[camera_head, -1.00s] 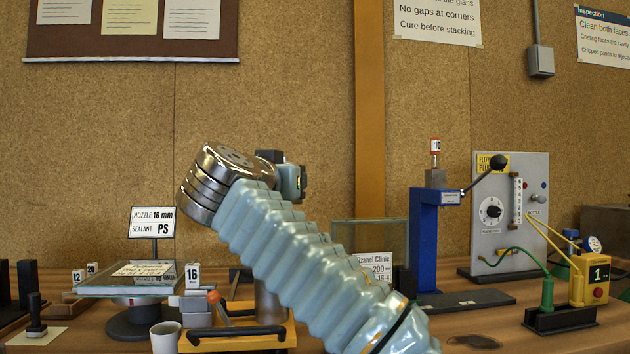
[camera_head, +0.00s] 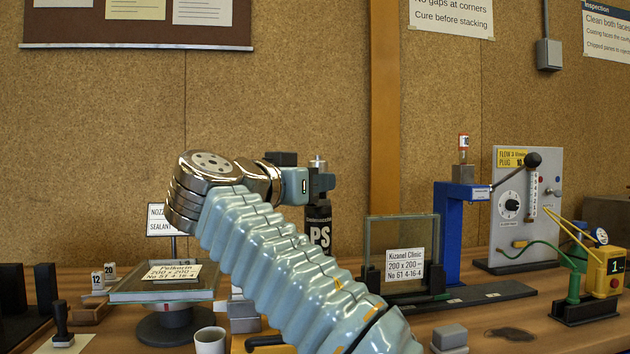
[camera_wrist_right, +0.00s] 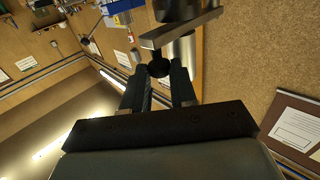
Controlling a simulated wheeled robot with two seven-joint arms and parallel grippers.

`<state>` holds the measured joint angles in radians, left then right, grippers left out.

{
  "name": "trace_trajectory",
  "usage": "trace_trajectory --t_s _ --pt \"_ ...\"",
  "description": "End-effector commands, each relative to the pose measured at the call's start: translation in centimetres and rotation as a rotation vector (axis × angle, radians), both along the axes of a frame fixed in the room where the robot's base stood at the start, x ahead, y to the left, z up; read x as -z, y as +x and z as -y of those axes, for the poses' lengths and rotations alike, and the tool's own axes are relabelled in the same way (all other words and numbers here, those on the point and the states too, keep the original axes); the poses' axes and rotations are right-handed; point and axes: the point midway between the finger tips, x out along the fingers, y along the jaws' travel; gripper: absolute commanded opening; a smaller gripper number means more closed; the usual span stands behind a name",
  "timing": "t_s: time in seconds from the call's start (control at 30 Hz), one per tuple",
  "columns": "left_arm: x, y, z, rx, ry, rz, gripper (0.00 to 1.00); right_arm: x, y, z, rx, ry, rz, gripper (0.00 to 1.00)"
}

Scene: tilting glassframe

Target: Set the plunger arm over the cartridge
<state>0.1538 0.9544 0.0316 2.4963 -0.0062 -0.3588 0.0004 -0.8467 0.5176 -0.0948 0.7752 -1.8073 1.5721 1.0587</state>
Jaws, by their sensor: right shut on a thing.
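My right gripper (camera_head: 322,184) is at the centre of the head view, at the end of my ribbed arm. In the right wrist view its two dark fingers (camera_wrist_right: 160,74) are closed around a black round knob (camera_wrist_right: 159,67). Beside the knob are a flat grey bar (camera_wrist_right: 182,28), which looks like the plunger arm, and a silver cylinder (camera_wrist_right: 182,52). A black cartridge marked PS (camera_head: 318,228) stands upright just below the gripper in the head view. A silver piece (camera_head: 318,163) shows above it. My arm hides its base, and I cannot tell how the bar sits over it. My left gripper is not in view.
A glass panel on a round stand (camera_head: 165,290) is at left, near a white cup (camera_head: 210,341). A framed glass unit (camera_head: 374,240) stands right of the cartridge. A blue press (camera_head: 447,225) and a flow panel (camera_head: 512,240) are further right.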

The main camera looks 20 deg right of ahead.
Motion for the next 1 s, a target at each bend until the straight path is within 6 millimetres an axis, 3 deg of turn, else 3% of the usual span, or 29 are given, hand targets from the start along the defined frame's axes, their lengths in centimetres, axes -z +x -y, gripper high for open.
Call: trace_trajectory --t_s 0.17,0.2,0.33,0.67,0.77,1.0 --pt "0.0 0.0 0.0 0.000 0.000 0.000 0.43 0.1 0.1 -0.1 -0.002 0.000 -0.001 0.00" --pt "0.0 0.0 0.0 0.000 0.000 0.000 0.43 0.1 0.1 -0.1 -0.002 0.000 -0.001 0.33" --pt "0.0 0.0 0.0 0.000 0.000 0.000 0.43 0.1 0.0 -0.1 -0.002 0.000 -0.001 0.51" --pt "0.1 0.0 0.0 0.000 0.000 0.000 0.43 0.1 -0.2 -0.4 -0.003 0.000 0.000 0.51" --pt "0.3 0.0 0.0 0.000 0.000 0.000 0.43 0.1 -0.9 -1.5 -0.005 -0.001 0.000 0.51" --pt "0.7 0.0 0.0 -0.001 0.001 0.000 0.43 0.1 -4.5 -6.1 -0.006 -0.002 0.001 0.51"
